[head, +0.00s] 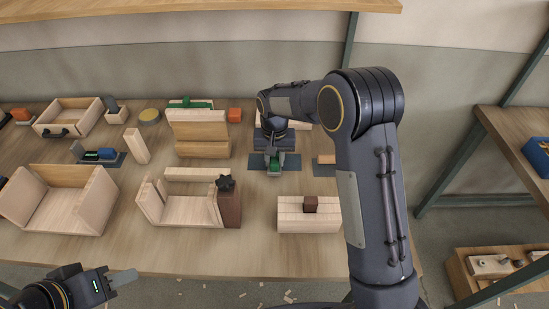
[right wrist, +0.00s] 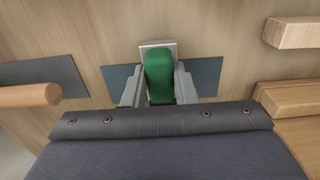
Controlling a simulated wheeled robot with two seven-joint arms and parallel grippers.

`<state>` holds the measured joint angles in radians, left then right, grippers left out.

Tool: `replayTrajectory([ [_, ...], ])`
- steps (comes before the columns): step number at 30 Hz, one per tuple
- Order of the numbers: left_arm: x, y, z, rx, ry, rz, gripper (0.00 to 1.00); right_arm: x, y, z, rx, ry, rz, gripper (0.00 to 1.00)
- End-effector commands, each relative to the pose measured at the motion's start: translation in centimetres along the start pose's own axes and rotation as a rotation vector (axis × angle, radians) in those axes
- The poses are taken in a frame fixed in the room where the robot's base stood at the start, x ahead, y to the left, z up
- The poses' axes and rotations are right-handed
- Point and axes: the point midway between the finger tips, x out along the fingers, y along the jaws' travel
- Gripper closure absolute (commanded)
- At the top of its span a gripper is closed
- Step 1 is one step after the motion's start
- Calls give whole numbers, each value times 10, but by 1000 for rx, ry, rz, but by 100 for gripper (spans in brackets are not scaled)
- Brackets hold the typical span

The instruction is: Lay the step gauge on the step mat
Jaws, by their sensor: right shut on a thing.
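The step gauge, as I take it, is a green piece with a grey end (right wrist: 159,75); its green part also shows in the head view (head: 274,162). My right gripper (head: 274,167) is shut on it, with a grey finger on each side in the right wrist view (right wrist: 158,92). A dark blue mat, likely the step mat (head: 256,164), lies under them, and it shows in the right wrist view (right wrist: 207,74). I cannot tell whether the gauge touches it. My left gripper (head: 123,278) is low at the left, away from these things; its finger gap is unclear.
A dark grey mat (head: 322,171) with a wooden piece lies just right of the gripper. Another mat (head: 112,160) holds a device at left.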

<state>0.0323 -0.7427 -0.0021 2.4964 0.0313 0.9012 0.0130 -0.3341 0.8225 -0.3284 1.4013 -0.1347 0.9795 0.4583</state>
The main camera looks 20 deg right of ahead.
Motion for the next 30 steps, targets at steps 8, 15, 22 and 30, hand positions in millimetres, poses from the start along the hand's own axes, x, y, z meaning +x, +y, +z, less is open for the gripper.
replayTrajectory([
  [8, 6, -3, 3, 0, 0, 0, 64, 9, 0, 0, 0, 1, 0, 100],
  [15, 6, -2, 3, 0, 0, 0, 64, 10, 0, 0, 0, 0, 0, 55],
  [22, 6, -2, 3, 0, 0, 0, 64, 10, 0, 0, 0, 0, 0, 49],
  [30, 6, -2, 3, 0, 0, 0, 64, 10, 0, 0, 0, -1, 0, 15],
])
